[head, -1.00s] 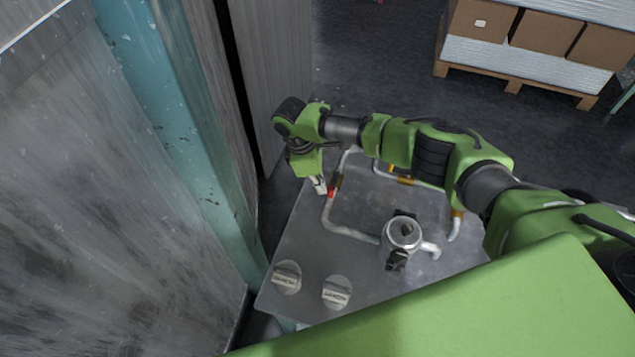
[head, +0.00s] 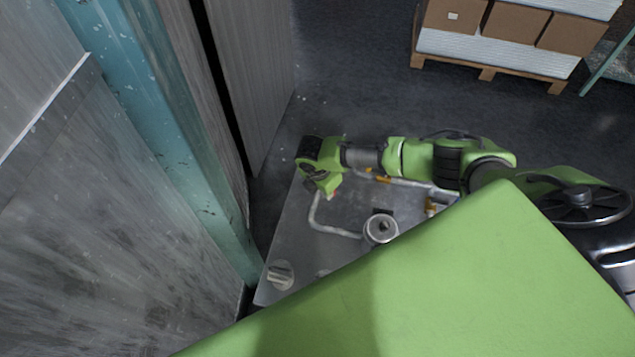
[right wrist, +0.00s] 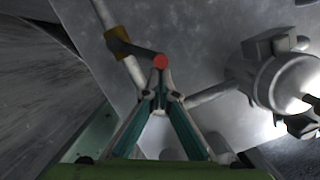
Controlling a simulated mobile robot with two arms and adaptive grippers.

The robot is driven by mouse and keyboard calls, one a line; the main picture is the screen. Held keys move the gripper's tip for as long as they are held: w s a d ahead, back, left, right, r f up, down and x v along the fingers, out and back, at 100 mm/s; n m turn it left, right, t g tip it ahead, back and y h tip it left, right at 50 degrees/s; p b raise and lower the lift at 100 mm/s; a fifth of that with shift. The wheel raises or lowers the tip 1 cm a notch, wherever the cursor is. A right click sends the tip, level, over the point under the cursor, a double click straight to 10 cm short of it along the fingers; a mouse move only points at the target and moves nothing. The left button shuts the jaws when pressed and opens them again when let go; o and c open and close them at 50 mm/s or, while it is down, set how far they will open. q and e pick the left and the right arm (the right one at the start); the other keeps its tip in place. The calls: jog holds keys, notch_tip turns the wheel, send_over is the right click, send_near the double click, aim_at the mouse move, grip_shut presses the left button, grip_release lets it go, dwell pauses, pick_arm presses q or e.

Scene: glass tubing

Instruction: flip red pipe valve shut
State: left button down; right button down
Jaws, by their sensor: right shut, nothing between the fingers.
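In the right wrist view, the red pipe valve has a brass-coloured body (right wrist: 117,38) on a pale pipe and a dark lever ending in a round red tip (right wrist: 160,62). The lever points across the pipe's line, toward the right of the picture. My right gripper (right wrist: 161,92) is shut and empty, its fingertips just below the red tip; I cannot tell whether they touch it. In the head view a small red spot (head: 333,193) shows beside my right wrist, which hides most of the valve. My left gripper is not in view.
The pipes run over a grey metal panel (head: 290,225) with a round metal canister (head: 381,229) and a knob (head: 280,274). A teal post (head: 165,130) and grey walls stand close at left. My green body covers the lower right. A pallet of boxes (head: 513,25) stands far back.

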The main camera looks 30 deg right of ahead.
jog(key=d+n, duration=0.2)
jog(key=shift+s+d+n+t+p, duration=0.15)
jog(key=shift+n+t+p, duration=0.15)
jog(key=shift+n+p, duration=0.1)
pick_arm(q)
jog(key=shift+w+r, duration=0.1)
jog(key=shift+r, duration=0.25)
pick_arm(e)
jog(key=d+n, duration=0.1)
jog(key=n, duration=0.1)
jog(key=w+d+n+y, duration=0.1)
jog(key=d+n, duration=0.1)
jog(key=shift+d+t, duration=0.2)
jog(key=shift+t, duration=0.1)
jog(key=shift+w+d, duration=0.1)
